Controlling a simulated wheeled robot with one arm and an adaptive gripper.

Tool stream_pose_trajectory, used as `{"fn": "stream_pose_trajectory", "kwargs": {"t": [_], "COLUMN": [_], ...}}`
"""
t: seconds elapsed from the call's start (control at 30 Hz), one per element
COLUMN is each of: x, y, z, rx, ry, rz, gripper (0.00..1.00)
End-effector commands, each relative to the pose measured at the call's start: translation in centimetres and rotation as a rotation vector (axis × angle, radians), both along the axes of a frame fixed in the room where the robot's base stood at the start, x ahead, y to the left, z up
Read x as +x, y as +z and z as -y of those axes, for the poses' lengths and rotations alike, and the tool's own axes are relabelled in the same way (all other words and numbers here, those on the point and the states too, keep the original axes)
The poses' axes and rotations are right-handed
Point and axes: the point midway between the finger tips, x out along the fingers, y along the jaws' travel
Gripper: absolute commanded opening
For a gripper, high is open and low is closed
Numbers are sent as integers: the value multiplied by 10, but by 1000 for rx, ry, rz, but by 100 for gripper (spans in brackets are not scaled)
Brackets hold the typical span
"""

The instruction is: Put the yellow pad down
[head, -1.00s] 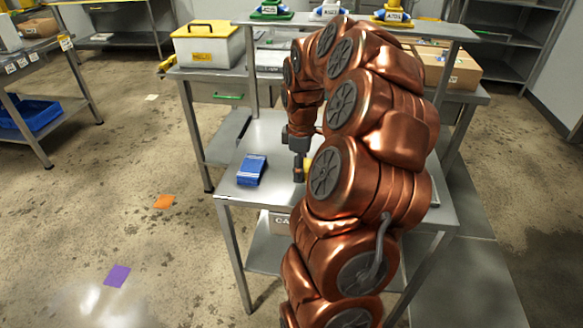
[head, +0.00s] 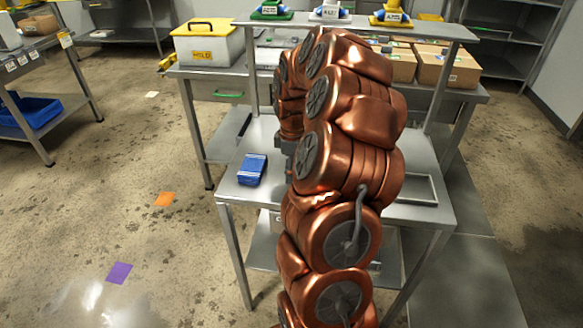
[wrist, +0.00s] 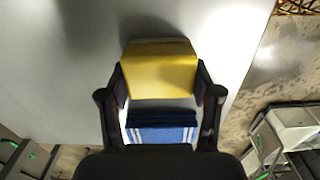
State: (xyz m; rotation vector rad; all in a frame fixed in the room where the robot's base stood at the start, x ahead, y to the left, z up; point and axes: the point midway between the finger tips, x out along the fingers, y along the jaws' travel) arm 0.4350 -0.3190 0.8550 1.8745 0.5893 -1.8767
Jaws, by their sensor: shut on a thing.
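The yellow pad (wrist: 160,68) is between the two fingers of my gripper (wrist: 160,84) in the wrist view, with a finger against each side. My gripper is shut on it. A pale grey tabletop (wrist: 55,100) lies beneath, with a dark shadow near the pad; how high the pad is above it is hard to tell. In the head view my arm hides the pad and the fingertips.
A blue pad (head: 252,169) lies on the left of the metal table (head: 240,193); it also shows just below the yellow pad in the wrist view (wrist: 162,127). A shallow metal tray (head: 435,190) is at the table's right. A shelf (head: 350,28) stands behind.

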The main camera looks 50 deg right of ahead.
Motion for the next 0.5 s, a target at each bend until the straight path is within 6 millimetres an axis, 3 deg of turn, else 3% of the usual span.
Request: {"fn": "stream_pose_trajectory", "kwargs": {"t": [0.2,0.23,0.5], "x": [0,0,0], "y": [-2,-2,-2], "z": [0,0,0], "rx": [0,0,-1], "ry": [-1,-1,-1], "rz": [0,0,1], "gripper": [36,65,89]}}
